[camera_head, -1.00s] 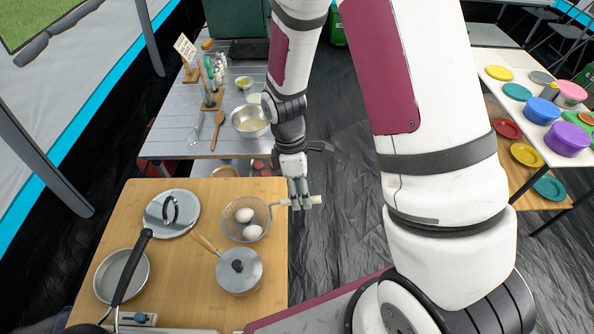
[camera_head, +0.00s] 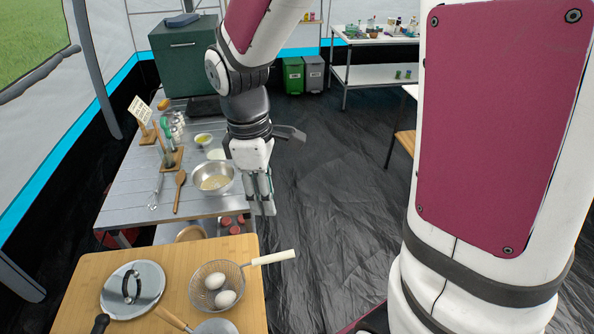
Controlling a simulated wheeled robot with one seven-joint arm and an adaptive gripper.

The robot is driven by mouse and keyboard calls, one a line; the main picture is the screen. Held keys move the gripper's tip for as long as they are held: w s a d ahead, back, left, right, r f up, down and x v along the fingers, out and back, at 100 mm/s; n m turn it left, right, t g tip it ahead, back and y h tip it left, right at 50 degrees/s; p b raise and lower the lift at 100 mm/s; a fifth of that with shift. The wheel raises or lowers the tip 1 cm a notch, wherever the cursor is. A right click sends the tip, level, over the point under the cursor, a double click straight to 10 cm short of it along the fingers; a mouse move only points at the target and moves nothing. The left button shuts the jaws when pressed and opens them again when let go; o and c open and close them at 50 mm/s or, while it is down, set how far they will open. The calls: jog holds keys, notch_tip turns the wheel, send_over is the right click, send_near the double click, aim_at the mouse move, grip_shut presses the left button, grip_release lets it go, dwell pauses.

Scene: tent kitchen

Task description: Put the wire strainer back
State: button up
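The wire strainer (camera_head: 232,268) rests on the wooden table (camera_head: 180,262) in the head view, with two white eggs (camera_head: 220,289) in its mesh bowl. Its pale handle (camera_head: 273,257) points right and sticks out past the table's right edge. My gripper (camera_head: 262,207) hangs fingers down beyond the handle, by the right edge of the grey metal table. It is apart from the handle, and nothing shows between its fingers. The gap between the fingers is not clear from this angle.
A glass lid (camera_head: 133,289) lies left of the strainer, and a lidded pot (camera_head: 215,326) is partly cut off in front. The grey table (camera_head: 140,195) behind holds a metal bowl (camera_head: 213,178), a wooden spoon (camera_head: 180,190) and a whisk. Open floor lies to the right.

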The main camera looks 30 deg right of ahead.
jog(key=s+d+r+m+t, duration=0.2)
jog(key=s+r+m+t, duration=0.4)
jog(key=s+r+m, duration=0.4)
notch_tip(320, 180, up, 5)
jog(key=shift+s+f+m+y, duration=0.1)
jog(key=shift+s+m+y, duration=0.25)
jog(key=shift+s, duration=0.55)
